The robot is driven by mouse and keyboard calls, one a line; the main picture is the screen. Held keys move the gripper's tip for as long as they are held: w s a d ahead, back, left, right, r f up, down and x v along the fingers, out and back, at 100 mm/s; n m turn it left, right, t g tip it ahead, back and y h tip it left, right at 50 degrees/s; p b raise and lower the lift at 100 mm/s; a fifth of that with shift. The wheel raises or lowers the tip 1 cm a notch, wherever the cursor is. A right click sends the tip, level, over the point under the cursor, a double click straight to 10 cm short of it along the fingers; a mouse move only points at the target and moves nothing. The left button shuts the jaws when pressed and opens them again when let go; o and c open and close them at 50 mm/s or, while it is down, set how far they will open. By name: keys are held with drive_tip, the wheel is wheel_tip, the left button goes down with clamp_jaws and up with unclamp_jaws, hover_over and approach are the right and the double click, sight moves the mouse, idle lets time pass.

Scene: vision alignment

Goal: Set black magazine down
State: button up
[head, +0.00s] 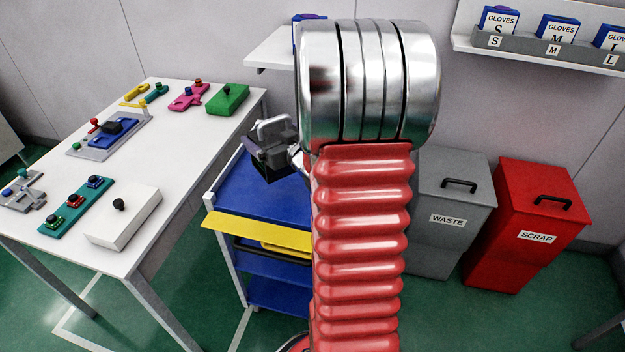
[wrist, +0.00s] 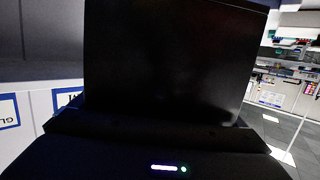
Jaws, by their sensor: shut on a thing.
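The black magazine (head: 283,168) is a dark box held in my gripper (head: 273,143), in the air left of my arm in the head view. The blue-topped cart (head: 258,198) shows below and behind it. In the wrist view the black magazine (wrist: 175,60) fills the middle as a large dark block. My gripper is shut on it. The fingertips are hard to make out in the wrist view, and my arm hides the right part of the cart in the head view.
A white table (head: 172,137) with coloured fixtures and a white box (head: 124,216) stands at left. A yellow strip (head: 257,233) lies along the cart's front. A grey waste bin (head: 448,238) and a red scrap bin (head: 524,215) stand at right. A glove shelf (head: 550,52) is on the wall.

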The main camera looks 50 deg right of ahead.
drive_tip(key=s+d+h, duration=0.1)
drive_tip(key=s+d, duration=0.4)
drive_tip(key=d, duration=0.2)
drive_tip(key=shift+s+r+m, duration=0.2)
drive_tip(key=shift+r+m, duration=0.05)
drive_tip(key=shift+m, duration=0.15)
drive_tip(key=shift+f, duration=2.9)
drive_tip(key=shift+f, duration=2.1)
drive_tip(key=o, duration=1.1)
drive_tip(key=shift+f, duration=0.15)
